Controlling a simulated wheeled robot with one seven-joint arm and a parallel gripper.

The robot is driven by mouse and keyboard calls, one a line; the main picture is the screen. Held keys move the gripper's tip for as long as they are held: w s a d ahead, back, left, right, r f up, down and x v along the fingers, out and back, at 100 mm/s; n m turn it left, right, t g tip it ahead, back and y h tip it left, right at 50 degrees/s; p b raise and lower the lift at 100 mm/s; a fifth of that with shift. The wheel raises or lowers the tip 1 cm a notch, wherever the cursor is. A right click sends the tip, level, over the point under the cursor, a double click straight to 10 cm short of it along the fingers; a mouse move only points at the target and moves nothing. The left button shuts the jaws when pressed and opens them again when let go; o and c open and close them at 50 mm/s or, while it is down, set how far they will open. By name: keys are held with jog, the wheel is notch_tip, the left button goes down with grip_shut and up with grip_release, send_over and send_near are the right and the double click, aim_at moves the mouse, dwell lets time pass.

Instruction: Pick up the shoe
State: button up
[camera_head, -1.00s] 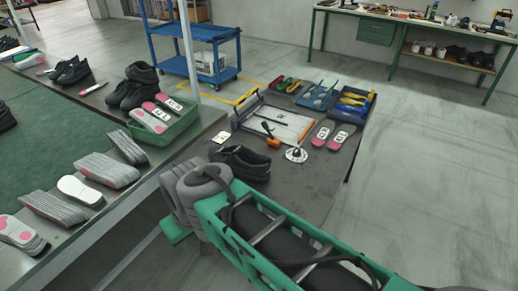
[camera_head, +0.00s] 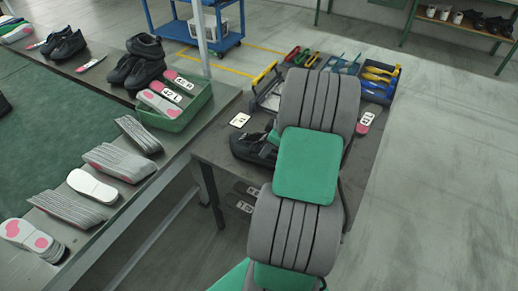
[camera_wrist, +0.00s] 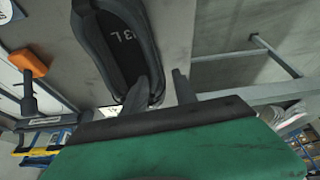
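In the head view, black shoes (camera_head: 250,148) stand on the workbench, partly covered by my arm. In the wrist view a black shoe (camera_wrist: 97,42) shows its open collar and a dark insole marked 3L. I cannot tell whether either finger touches the shoe.
A table with stacked insoles and a green crate (camera_head: 185,115) stands left.

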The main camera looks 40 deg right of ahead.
aim_at(262, 162)
jog(key=x, duration=0.2)
jog(key=p+x, duration=0.1)
jog(key=x, duration=0.3)
jog(key=shift+d+f, duration=0.1)
jog(key=shift+d, duration=0.15)
jog(key=shift+c, duration=0.4)
grip_shut()
dwell(0.6)
